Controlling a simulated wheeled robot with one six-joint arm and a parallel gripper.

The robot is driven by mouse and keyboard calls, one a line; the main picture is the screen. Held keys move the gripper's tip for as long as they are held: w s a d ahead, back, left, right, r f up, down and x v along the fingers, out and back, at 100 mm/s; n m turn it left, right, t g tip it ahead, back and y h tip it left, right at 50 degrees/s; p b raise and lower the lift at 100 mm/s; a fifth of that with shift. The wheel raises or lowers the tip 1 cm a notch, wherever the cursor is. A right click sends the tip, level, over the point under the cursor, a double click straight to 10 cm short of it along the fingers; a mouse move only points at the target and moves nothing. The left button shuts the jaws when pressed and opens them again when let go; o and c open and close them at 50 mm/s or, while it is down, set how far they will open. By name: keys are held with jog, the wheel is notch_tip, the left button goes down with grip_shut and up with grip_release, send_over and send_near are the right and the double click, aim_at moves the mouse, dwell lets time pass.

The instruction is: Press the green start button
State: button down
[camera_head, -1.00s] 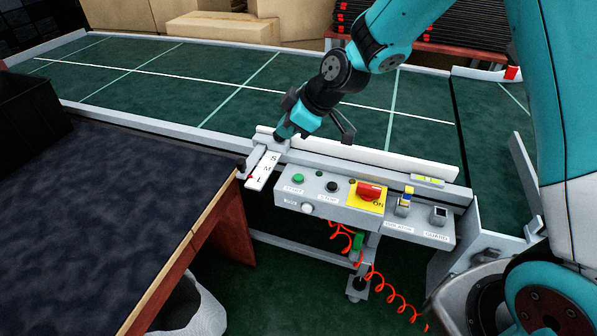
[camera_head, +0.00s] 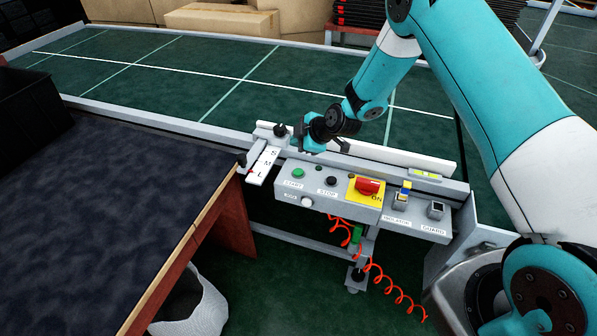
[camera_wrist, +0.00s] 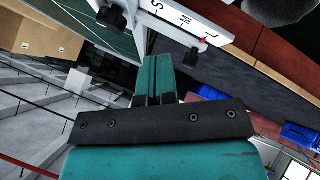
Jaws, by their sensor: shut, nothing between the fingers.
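The green start button (camera_head: 298,173) is round and sits on the left end of the grey control panel (camera_head: 330,202), above a START label. My gripper (camera_head: 298,148) is just above and behind the button in the head view, apart from it in the picture. In the wrist view my two teal fingers (camera_wrist: 154,60) are shut together with nothing between them. The start button cannot be made out in the wrist view.
Along the panel are a black stop button (camera_head: 331,181), a red knob (camera_head: 368,186) on a yellow plate, and switches. The white S-M-L slide (camera_head: 263,165) is to the left. A dark-topped table (camera_head: 110,200) stands left; the green conveyor (camera_head: 180,80) lies behind.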

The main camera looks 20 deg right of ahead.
jog(key=b, duration=0.4)
send_over(298, 172)
notch_tip(298, 172, down, 7)
jog(key=shift+s+f, duration=0.1)
jog(key=shift+f+b, duration=0.45)
jog(key=shift+f, duration=0.1)
dwell(1.3)
jog(key=shift+f+b, duration=0.45)
jog(key=shift+b, duration=0.1)
jog(key=shift+f+b, duration=0.4)
jog(key=shift+b, duration=0.05)
dwell(0.5)
jog(key=shift+r, duration=0.1)
jog(key=shift+r+p, duration=0.4)
jog(key=shift+r, duration=0.35)
